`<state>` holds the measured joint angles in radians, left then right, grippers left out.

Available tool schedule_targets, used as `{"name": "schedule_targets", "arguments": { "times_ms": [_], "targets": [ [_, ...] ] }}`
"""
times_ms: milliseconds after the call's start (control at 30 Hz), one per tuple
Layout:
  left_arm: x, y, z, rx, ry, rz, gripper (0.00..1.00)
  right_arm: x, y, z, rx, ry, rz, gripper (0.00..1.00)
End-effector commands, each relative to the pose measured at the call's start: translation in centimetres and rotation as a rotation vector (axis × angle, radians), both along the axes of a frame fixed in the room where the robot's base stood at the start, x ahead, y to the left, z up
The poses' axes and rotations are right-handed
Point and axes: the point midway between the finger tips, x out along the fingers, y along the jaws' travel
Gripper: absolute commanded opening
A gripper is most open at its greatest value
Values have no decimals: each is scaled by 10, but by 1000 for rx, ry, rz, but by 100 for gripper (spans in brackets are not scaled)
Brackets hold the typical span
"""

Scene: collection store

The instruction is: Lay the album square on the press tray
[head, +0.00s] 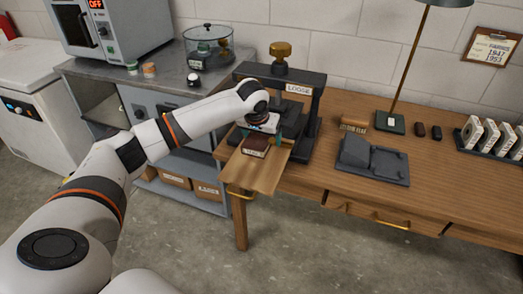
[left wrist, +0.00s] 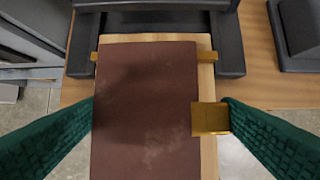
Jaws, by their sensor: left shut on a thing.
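The album (left wrist: 145,110), a dark maroon flat book with a brass clasp (left wrist: 210,118) on its right side, is between the green fingers of my left gripper (left wrist: 158,106). The left finger meets its left edge and the right finger meets the clasp. In the head view the album (head: 256,147) is over the pale wooden press tray (head: 262,176), partly hidden by my left gripper (head: 258,135). The tray (left wrist: 208,78) shows along its top and right; their edges look roughly parallel. I cannot tell whether the album touches it. My right gripper is not in view.
The dark press (head: 318,85), labelled LOOSE, stands behind the tray with a brass knob on top. A grey cradle (head: 370,160), a lamp (head: 391,122) and a rack of white items (head: 490,138) are on the bench to the right. Open floor lies in front.

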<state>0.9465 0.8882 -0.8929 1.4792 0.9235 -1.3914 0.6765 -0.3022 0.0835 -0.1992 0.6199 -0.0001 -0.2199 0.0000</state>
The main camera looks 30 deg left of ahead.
Motion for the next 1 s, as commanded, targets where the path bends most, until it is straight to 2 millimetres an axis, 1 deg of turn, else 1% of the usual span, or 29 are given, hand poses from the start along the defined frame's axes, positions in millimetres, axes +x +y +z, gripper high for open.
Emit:
{"name": "schedule_targets", "arguments": {
  "times_ms": [200,300,400,667,700,767,800,1000],
  "targets": [
    [-1,0,-34,1,2,-1,57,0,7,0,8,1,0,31],
    [0,-1,-46,0,1,-1,57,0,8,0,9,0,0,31],
    [0,-1,-50,-1,0,-1,57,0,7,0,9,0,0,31],
    [0,-1,-50,-1,0,-1,57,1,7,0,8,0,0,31],
    [-1,-1,-52,0,1,-1,88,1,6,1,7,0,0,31],
    [0,-1,-52,0,1,-1,97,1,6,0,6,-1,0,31],
    [-1,-1,-52,0,1,-1,100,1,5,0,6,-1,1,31],
    [0,-1,-51,0,0,-1,100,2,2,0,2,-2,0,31]
  ]
}}
